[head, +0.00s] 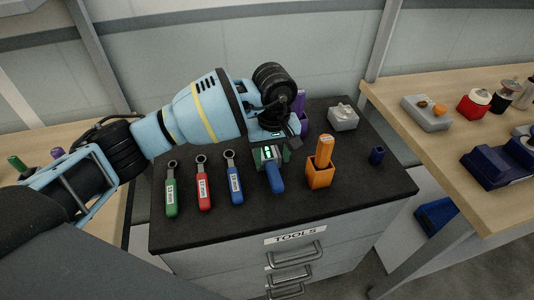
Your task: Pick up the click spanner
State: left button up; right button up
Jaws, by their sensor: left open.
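My left gripper (269,154) hangs over the middle of the black cabinet top, pointing down, with its jaws open. A tool with a blue handle (276,180) shows just below and in front of its fingers; this looks like the click spanner, but its far part is hidden behind the gripper. I cannot tell whether the fingers touch it. Three ring spanners lie in a row to the left: a green one (171,194), a red one (204,190) and a blue one (235,184). My right gripper is not in view.
An orange holder (319,176) with an orange-handled tool stands right of the gripper. A purple holder (303,122) is behind it. A wooden bench (450,170) with several items is at right.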

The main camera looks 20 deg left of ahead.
aim_at(272, 166)
pick_arm(q)
jog(key=shift+w+f+p, duration=0.1)
jog(key=shift+f+p, duration=0.2)
jog(key=shift+f, duration=2.25)
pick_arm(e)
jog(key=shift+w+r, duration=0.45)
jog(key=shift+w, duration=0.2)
pick_arm(q)
jog(key=shift+c, duration=0.4)
